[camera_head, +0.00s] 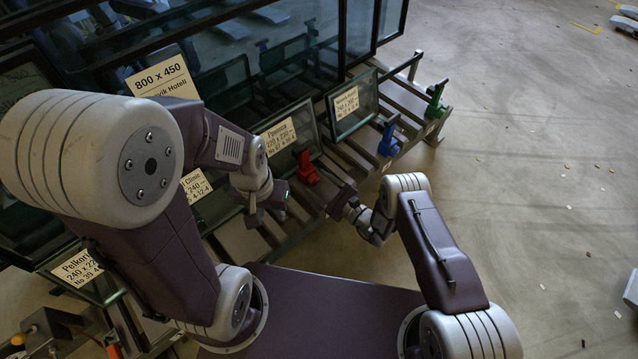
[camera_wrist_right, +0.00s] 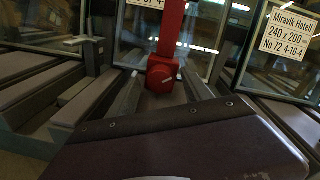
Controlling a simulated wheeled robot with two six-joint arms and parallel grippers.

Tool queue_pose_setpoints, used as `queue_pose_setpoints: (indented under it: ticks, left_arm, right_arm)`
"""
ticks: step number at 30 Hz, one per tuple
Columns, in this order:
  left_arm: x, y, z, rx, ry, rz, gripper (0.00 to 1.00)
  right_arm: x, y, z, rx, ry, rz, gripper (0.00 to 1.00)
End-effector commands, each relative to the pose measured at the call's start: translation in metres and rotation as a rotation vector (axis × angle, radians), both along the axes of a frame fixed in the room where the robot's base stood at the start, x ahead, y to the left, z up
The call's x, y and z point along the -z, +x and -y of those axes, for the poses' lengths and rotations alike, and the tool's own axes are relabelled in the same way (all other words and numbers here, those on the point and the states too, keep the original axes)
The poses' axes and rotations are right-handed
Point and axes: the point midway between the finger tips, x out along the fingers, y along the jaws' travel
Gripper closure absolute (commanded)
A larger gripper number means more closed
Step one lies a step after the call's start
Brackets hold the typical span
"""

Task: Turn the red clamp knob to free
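The red clamp (camera_head: 308,168) stands on the rack's slatted base, in front of a small framed pane. In the right wrist view its red upright rises above a round red knob (camera_wrist_right: 162,77) with a pale pointer mark slanting to the right. My right gripper (camera_head: 338,190) is just right of the red clamp in the head view, apart from it as far as I can see. Its fingers are small and dark there, and a purple part hides the lower wrist view. My left gripper (camera_head: 266,206) is left of and nearer than the red clamp. Neither gripper's opening is clear.
A blue clamp (camera_head: 388,138) and a green clamp (camera_head: 436,98) stand farther right along the rack. Framed panes with paper labels (camera_head: 345,104) lean behind them. A yellow-knobbed box (camera_head: 45,335) is at lower left. The concrete floor (camera_head: 540,180) on the right is mostly open.

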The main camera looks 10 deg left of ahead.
Motion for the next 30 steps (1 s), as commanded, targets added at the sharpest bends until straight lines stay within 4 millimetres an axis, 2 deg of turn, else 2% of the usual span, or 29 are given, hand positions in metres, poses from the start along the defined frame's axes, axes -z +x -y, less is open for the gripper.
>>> queue_pose_setpoints:
  ticks: [8,11,15,21,30]
  left_arm:
    - [-0.003,0.000,0.000,0.000,0.000,0.000,0.64]
    - [-0.016,0.000,0.000,0.000,0.000,0.000,0.64]
    - [-0.037,0.000,0.000,0.000,0.000,0.000,0.64]
    - [-0.050,0.000,0.000,0.000,0.000,0.000,0.64]
    - [-0.050,0.000,0.000,0.000,0.000,0.000,0.64]
  right_arm:
    - [-0.002,-0.001,0.002,0.001,0.000,-0.001,0.42]
    - [-0.005,-0.009,0.015,0.004,-0.002,-0.004,0.42]
    - [-0.009,-0.027,0.042,0.006,0.000,-0.006,0.42]
    - [-0.006,-0.047,0.069,0.004,0.000,-0.002,0.42]
    - [-0.004,-0.052,0.075,0.000,0.000,0.000,0.42]
